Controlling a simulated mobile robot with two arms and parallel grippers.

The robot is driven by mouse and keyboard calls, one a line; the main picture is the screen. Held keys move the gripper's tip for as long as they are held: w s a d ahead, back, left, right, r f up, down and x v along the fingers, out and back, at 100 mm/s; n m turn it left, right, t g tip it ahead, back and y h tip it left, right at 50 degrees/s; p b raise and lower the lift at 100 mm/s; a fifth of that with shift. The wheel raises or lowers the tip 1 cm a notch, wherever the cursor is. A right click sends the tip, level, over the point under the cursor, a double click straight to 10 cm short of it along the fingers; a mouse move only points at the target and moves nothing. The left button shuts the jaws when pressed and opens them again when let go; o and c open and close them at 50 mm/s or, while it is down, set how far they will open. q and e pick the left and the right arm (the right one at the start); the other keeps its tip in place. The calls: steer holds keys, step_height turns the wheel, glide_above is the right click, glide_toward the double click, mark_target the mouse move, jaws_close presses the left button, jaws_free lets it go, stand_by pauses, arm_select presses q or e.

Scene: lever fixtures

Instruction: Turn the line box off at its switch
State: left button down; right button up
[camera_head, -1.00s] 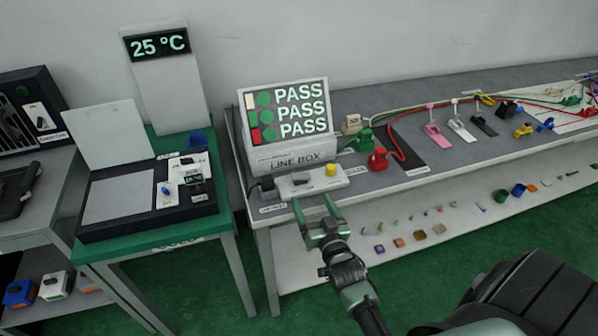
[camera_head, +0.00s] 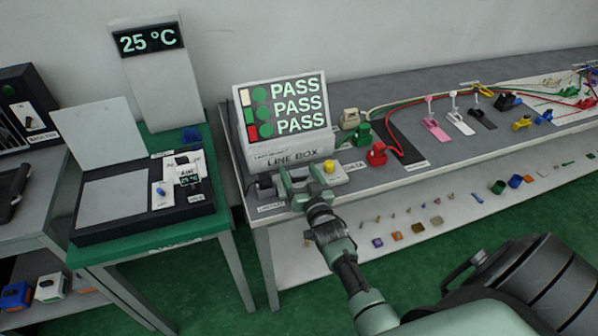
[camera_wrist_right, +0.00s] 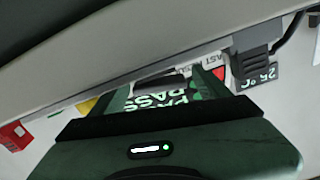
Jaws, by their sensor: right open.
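The line box (camera_head: 285,152) stands on the grey bench with its screen lit, showing PASS on three rows. In front of it lies a white switch strip (camera_head: 345,176) with a yellow button (camera_head: 328,166) at its right. My right gripper (camera_head: 301,174) is open over the left part of the strip, its fingers pointing at the line box. It hides the dark switch in the head view, and I cannot tell whether it touches it. In the right wrist view, the open fingers (camera_wrist_right: 168,90) have the PASS screen (camera_wrist_right: 172,100) behind them. My left gripper is not in view.
Red (camera_head: 377,154) and green (camera_head: 363,134) plugs with cables stand right of the box. A black plug (camera_head: 264,186) sits at the strip's left end. The shelf below holds several small parts.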

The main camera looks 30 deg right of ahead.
steer(key=c, duration=1.4)
steer(key=n, duration=0.5)
steer(key=shift+a, duration=0.15)
steer(key=o, duration=1.4)
steer(key=b+v, duration=0.1)
steer(key=v, duration=0.6)
steer(key=shift+s+a, duration=0.1)
steer(key=shift+s, duration=0.3)
